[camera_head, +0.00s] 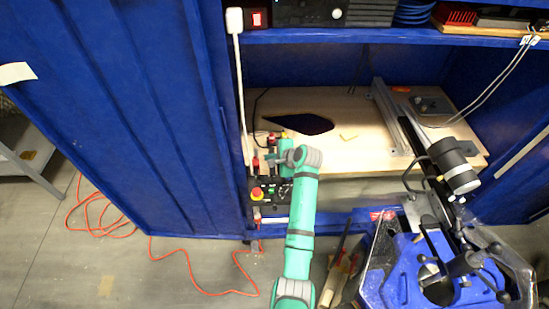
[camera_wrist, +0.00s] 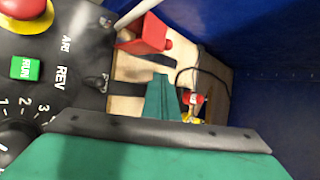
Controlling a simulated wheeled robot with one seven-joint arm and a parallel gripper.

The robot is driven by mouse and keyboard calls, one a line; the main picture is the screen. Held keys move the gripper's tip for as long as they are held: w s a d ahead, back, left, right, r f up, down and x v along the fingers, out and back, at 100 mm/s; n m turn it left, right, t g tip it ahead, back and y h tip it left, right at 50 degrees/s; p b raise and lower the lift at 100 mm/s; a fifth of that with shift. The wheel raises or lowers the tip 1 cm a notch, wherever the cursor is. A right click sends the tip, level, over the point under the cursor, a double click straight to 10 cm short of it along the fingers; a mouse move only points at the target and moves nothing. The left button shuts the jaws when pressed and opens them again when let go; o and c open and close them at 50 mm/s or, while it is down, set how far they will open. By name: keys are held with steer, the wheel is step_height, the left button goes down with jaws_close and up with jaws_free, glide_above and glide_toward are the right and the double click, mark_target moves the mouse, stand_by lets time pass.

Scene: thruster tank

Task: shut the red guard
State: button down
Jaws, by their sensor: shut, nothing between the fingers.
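The red guard (camera_wrist: 150,34) stands raised at the edge of a black control panel (camera_wrist: 75,50) in the wrist view, beside the ARM toggle. In the head view a small red piece (camera_head: 255,163) behind the panel looks like the same guard. My gripper (camera_head: 278,158) is just right of it, over the panel's back edge, shut and empty. In the wrist view my green gripper finger (camera_wrist: 162,98) is below and apart from the guard; the exact gap is unclear. The gripper body hides the lower part of that view.
The panel carries a red stop button (camera_wrist: 24,8), a green RUN button (camera_wrist: 25,68), a REV toggle and a dial. A white cable (camera_head: 239,80) hangs down behind. Small red and yellow items (camera_wrist: 194,104) lie beyond. The blue cabinet wall (camera_head: 215,100) stands close left.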

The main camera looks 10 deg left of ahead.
steer(key=shift+s+a+r, duration=1.05)
steer(key=shift+s+r, duration=0.05)
steer(key=shift+d, duration=0.15)
